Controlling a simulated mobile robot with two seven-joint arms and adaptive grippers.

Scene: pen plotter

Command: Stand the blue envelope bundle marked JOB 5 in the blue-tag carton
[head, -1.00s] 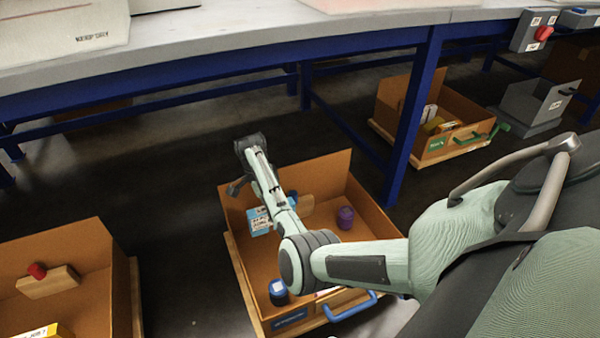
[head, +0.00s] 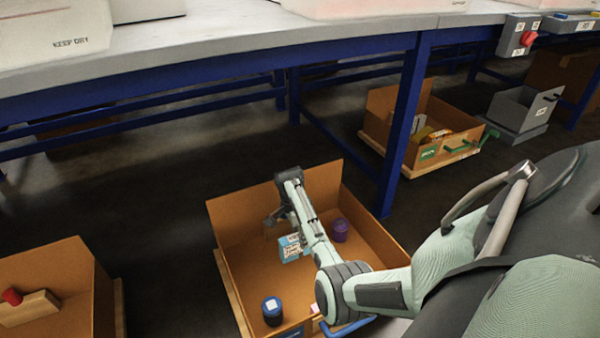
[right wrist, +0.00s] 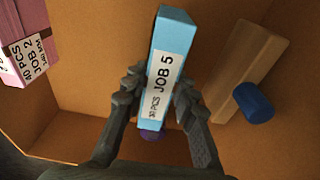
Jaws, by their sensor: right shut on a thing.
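The blue envelope bundle (head: 291,247), with a white label, is at my right gripper (head: 276,217), which is partly hidden by my forearm. In the right wrist view my right gripper (right wrist: 158,92) is shut on the bundle (right wrist: 172,32), and its label reads JOB 5. The blue-tag carton (head: 235,235) is the open brown one with a blue handle, below my arm. The bundle is over or within the carton; I cannot tell whether it touches the floor. My left gripper is not in view.
In the carton are a purple container (head: 340,230), a blue jar (head: 272,311), a pink JOB 2 bundle (right wrist: 28,45) and a wooden block (right wrist: 240,65) with a blue knob. A bench leg (head: 404,130) stands behind. Other cartons stand left (head: 60,270) and back right (head: 385,100).

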